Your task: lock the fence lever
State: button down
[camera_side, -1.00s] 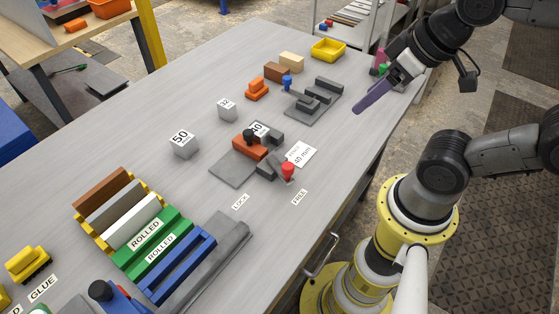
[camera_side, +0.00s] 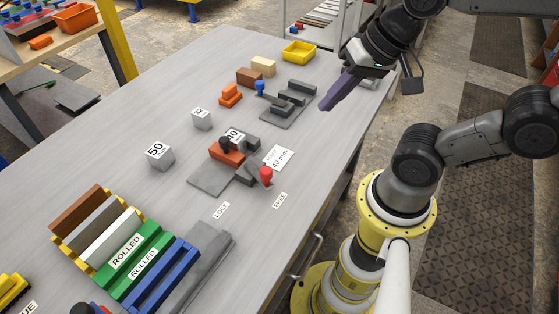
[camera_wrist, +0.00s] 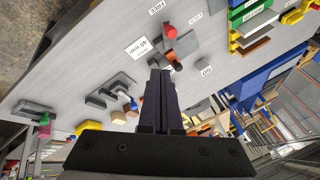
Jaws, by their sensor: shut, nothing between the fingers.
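The fence jig has a grey base plate (camera_side: 207,181), an orange block (camera_side: 226,153) with a black knob, and dark grey fence parts. The lever's red knob (camera_side: 265,174) stands at the jig's front right, closer to the FREE label (camera_side: 280,200) than to the LOCK label (camera_side: 221,210). The red knob (camera_wrist: 170,32) also shows in the wrist view, beyond my fingertips. My gripper (camera_side: 327,103) has long purple fingers, shut and empty, above the bench's right side. It is apart from the lever, up and right of it in the side view.
A 40 mm card (camera_side: 279,157) lies beside the jig. A second grey fixture (camera_side: 287,103) with a blue knob stands behind.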

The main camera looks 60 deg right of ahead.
jog(key=w+d+f+m+g+y, duration=0.2)
jog(key=f+m, duration=0.7)
jog(key=m, duration=0.8)
jog(key=shift+w+d+f+m+g, duration=0.35)
jog(key=shift+w+d, duration=0.35)
jog(key=shift+w, duration=0.3)
jog(key=x, duration=0.9)
jog(key=shift+a+f, duration=0.25)
jog(key=shift+f, duration=0.1)
jog(key=shift+w+a, duration=0.6)
jog(key=shift+a, duration=0.2)
jog(key=shift+w+a, duration=0.65)
jog(key=shift+a, duration=0.2)
